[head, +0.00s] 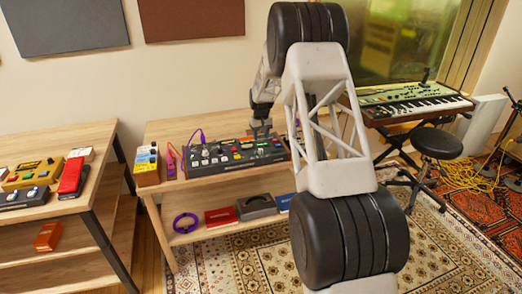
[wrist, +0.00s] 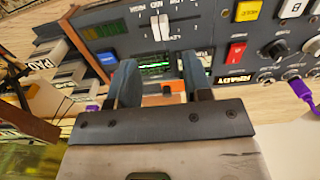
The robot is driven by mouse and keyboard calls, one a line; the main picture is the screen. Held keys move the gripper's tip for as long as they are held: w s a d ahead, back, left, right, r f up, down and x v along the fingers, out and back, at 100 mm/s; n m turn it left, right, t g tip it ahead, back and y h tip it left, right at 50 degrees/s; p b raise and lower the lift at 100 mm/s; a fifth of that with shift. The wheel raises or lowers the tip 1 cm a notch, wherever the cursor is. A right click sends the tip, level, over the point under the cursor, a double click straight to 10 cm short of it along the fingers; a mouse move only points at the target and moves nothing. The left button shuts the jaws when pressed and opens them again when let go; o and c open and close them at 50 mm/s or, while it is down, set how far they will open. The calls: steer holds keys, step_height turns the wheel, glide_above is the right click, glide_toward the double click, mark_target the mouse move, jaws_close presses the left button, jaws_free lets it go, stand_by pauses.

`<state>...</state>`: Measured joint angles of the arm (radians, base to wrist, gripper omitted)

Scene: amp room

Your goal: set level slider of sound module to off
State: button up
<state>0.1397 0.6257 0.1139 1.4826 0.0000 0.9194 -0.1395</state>
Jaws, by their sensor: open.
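The sound module (head: 235,158) is a dark box with knobs, buttons and lights on the middle table in the head view. Its panel (wrist: 210,30) fills the upper part of the wrist view, rotated. A white slider handle (wrist: 160,28) sits in a slot there, with small markings beside it too blurred to read; I cannot confirm it is the level slider. My gripper (wrist: 160,72) is open, its two dark fingers over the panel, below the slider handle in the picture. Nothing shows held between the fingers. In the head view my gripper (head: 261,128) is small, just above the module.
A red switch (wrist: 236,53), yellow button (wrist: 246,10), blue button (wrist: 106,58) and black knob (wrist: 276,50) surround the fingers. A purple cable plug (wrist: 296,84) sticks out at right. A keyboard (head: 415,102) is farther right.

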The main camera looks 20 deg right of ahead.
mark_target(261, 149)
steer(key=shift+f, duration=0.15)
steer(key=shift+f, duration=3.75)
jaws_close()
